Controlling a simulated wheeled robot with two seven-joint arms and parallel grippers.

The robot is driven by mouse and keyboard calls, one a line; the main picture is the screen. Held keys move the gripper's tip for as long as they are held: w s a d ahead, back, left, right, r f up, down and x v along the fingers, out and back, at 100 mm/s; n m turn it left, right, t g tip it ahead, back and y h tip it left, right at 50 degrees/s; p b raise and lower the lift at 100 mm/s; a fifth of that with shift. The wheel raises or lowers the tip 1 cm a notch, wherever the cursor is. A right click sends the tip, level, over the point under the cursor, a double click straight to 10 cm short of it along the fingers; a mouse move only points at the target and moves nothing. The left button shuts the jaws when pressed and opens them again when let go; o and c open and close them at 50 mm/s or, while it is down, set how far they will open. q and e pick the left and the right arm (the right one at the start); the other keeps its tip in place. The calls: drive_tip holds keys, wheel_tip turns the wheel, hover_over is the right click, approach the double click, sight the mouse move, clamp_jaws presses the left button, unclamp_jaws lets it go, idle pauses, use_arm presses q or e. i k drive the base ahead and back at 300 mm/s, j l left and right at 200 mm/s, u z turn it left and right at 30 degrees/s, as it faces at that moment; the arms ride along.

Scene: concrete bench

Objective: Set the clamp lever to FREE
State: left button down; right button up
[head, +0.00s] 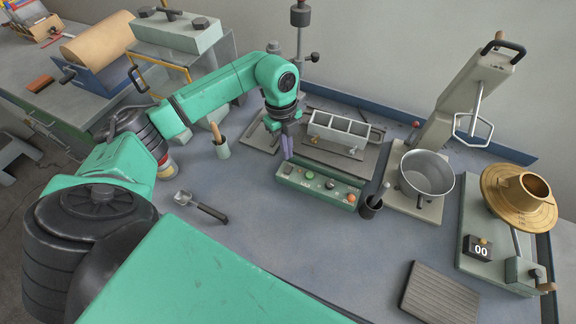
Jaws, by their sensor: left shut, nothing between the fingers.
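My left gripper (287,147) is shut and empty, with its purple fingertips pointing down. In the picture they are just above the left end of a green control box (318,186), which has several small knobs and coloured buttons on top. I cannot tell whether the fingertips touch it. No lever is clearly marked as the clamp lever, and its labels are too small to read. Behind the box stands a grey slotted fixture (340,130) with small brass-coloured fittings at its front. My right gripper is not in view.
A ribbed mat (440,294) lies in front. A scoop (202,206) lies left; the middle bench is clear.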

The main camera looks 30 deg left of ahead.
sight(351, 197)
drive_tip(key=k, duration=1.5)
